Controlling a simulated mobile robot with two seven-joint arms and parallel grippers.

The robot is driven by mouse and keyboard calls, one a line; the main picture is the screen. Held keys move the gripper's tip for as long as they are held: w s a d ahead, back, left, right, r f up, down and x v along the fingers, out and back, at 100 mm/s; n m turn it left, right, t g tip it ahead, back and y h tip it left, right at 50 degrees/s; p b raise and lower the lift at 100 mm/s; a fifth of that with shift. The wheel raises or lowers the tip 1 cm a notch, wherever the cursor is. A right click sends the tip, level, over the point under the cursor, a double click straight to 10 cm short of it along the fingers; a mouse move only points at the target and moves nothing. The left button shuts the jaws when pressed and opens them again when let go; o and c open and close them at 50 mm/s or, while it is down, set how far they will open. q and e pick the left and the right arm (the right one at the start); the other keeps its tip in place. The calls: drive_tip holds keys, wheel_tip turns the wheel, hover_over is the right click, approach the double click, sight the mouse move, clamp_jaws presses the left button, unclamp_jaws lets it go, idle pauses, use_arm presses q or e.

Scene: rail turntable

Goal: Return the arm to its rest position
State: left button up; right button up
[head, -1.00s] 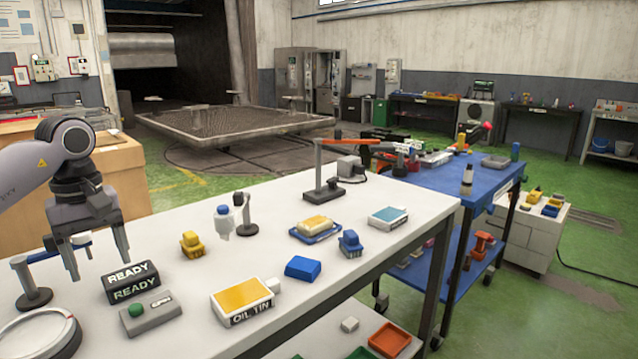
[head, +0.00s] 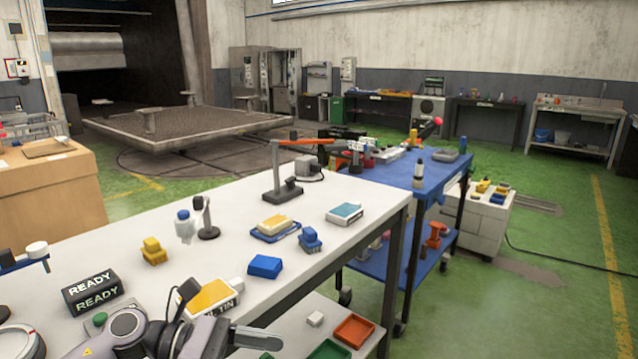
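My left arm is low at the bottom left of the head view, in front of the white table (head: 120,235). Its gripper (head: 252,340) points to the right near the bottom edge. One grey finger shows clearly, and I cannot tell how far apart the fingers are. Nothing is seen held in it. The arm and its cable partly hide the yellow-topped oil tin (head: 212,293) and the button box (head: 97,319). My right gripper is not in view.
The READY sign (head: 95,294), a yellow block (head: 153,252), a blue block (head: 265,266) and an orange-armed stand (head: 285,180) are on the table. A blue cart (head: 395,172) stands beyond it. Red (head: 354,330) and green trays (head: 328,350) lie below.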

use_arm(q)
drive_tip(key=s+a+f+m+t+y, duration=0.3)
drive_tip(key=s+a+f+m+y, duration=0.1)
drive_tip(key=f+m, duration=0.3)
drive_tip(key=s+a+f+m+t+y+p, duration=0.1)
drive_tip(key=s+a+f+m+t+y, duration=0.3)
drive_tip(key=s+f+m+y, duration=0.1)
drive_tip(key=s+a+f+m+t+y+p, duration=0.1)
drive_tip(key=s+a+f+m+t+y, duration=0.2)
drive_tip(key=s+f+m, duration=0.4)
wheel_tip(320, 180, down, 4)
drive_tip(key=m+y, duration=0.1)
drive_tip(key=m, duration=0.2)
drive_tip(key=shift+a+y, duration=0.3)
drive_tip(key=shift+a, duration=0.1)
drive_tip(key=shift+f, duration=0.1)
